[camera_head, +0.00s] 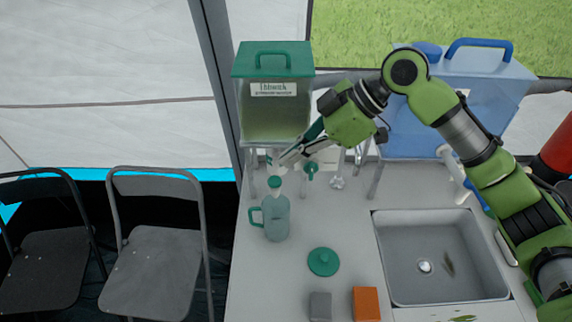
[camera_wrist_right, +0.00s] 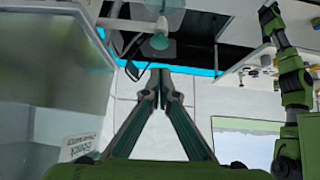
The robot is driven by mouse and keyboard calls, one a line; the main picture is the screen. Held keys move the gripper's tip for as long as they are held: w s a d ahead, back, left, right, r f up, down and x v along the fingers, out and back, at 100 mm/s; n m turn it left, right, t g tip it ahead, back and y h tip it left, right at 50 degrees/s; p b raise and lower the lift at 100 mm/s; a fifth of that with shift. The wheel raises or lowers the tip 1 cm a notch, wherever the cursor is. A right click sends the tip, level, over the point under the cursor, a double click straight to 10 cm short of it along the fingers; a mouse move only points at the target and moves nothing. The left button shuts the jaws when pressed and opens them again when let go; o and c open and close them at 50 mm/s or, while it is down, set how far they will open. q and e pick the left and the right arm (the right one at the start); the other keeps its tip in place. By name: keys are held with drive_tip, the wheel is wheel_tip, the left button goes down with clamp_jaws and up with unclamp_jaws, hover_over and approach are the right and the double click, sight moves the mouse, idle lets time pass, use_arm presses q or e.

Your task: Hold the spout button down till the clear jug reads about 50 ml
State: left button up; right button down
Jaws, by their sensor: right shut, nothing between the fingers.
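The clear jug (camera_head: 277,217) with a green handle stands upright on the counter, below the green-lidded dispenser (camera_head: 274,110). Its scale and level are too small to read. A small green part at the spout (camera_head: 274,182) shows just above the jug; it looks like the button. In the right wrist view the green spout part (camera_wrist_right: 159,42) sits above my fingertips. My right gripper (camera_head: 284,161) is shut and empty in front of the dispenser's underside, close to the spout; I cannot tell whether it touches. It also shows in the wrist view (camera_wrist_right: 160,82). My left gripper is not visible.
A round green lid (camera_head: 323,261), a grey block (camera_head: 320,306) and an orange block (camera_head: 366,303) lie on the counter. A sink (camera_head: 440,285) is at the right. A blue water container (camera_head: 490,95) stands behind my right arm. Folding chairs (camera_head: 160,255) stand left.

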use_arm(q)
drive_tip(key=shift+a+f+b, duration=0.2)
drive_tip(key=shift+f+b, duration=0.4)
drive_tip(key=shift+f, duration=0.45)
use_arm(e)
drive_tip(key=v, duration=0.7)
drive_tip(key=shift+w+a, duration=0.15)
drive_tip(key=shift+a, duration=0.05)
